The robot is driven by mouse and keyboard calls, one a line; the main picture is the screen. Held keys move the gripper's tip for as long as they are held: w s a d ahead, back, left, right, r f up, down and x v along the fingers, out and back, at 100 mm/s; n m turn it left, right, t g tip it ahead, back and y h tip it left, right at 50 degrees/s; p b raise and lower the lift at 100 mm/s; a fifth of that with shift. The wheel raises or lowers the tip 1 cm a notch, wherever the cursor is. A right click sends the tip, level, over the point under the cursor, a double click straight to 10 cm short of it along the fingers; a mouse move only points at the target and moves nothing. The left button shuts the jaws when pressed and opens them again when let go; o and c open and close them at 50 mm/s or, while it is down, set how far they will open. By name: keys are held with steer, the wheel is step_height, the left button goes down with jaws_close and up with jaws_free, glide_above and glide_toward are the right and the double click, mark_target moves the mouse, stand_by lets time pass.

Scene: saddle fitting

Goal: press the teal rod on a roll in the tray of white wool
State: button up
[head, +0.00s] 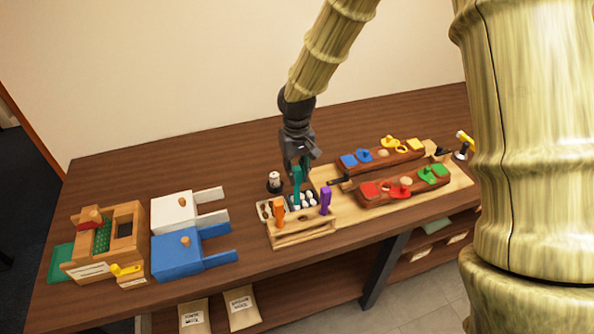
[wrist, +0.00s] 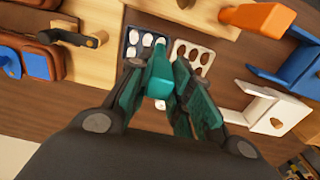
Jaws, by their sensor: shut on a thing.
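My gripper (head: 297,160) is shut on the teal rod (head: 298,185), which hangs roughly upright below it. In the wrist view the rod (wrist: 159,72) sits between the two fingers (wrist: 165,95). The dark tray (head: 314,189) holds several white wool rolls (head: 306,199). In the wrist view the dark tray (wrist: 127,50) with white rolls (wrist: 148,40) lies just beyond the rod, which covers part of it. The rod's lower end is over or near the tray; I cannot tell whether it touches a roll.
A pale tray (wrist: 208,46) with brown-looking pockets lies beside the dark one. A wooden rack (head: 300,238) in front holds an orange tool (head: 279,211) and a purple tool (head: 325,200). Brown straps with coloured shapes (head: 385,160) lie right. White (head: 173,213) and blue (head: 177,257) blocks stand left.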

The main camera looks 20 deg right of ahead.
steer(key=shift+f+b, duration=0.35)
steer(key=shift+f, duration=0.5)
stand_by(0.7)
steer(key=shift+s+f, duration=0.1)
steer(key=shift+f, duration=0.05)
stand_by(1.3)
steer(key=shift+p, duration=0.3)
